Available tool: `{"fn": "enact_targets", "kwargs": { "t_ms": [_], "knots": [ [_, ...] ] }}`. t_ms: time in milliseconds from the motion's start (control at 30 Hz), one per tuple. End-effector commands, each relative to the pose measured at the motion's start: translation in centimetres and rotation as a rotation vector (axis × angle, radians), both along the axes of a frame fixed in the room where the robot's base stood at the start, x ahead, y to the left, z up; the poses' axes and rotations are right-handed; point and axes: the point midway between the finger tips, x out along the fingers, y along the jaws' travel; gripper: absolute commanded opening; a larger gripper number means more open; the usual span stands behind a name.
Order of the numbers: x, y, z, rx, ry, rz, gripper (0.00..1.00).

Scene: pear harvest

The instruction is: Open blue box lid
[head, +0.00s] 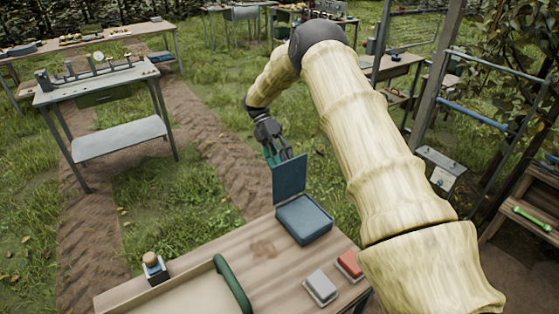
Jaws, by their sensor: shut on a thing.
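The blue box (303,219) sits near the far edge of the wooden table (262,250). Its lid (290,179) stands roughly upright at the box's far-left side. My gripper (277,153) is at the lid's top edge, shut on the lid. The fingertips are small in the view, and the exact contact is partly hidden behind the lid.
A grey block (320,288) and a red block (350,264) lie near the table's right side. A metal table (118,133) stands beyond on grass.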

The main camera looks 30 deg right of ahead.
Motion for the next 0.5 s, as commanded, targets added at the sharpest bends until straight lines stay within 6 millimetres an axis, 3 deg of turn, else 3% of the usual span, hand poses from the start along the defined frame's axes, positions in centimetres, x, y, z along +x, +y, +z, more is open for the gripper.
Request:
{"fn": "enact_targets", "kwargs": {
  "t_ms": [267,500],
  "knots": [
    [-0.1,-0.5,-0.3,-0.006,0.001,0.0,0.5],
    [1.8,-0.2,1.5,-0.007,-0.002,0.001,0.5]
  ]
}}
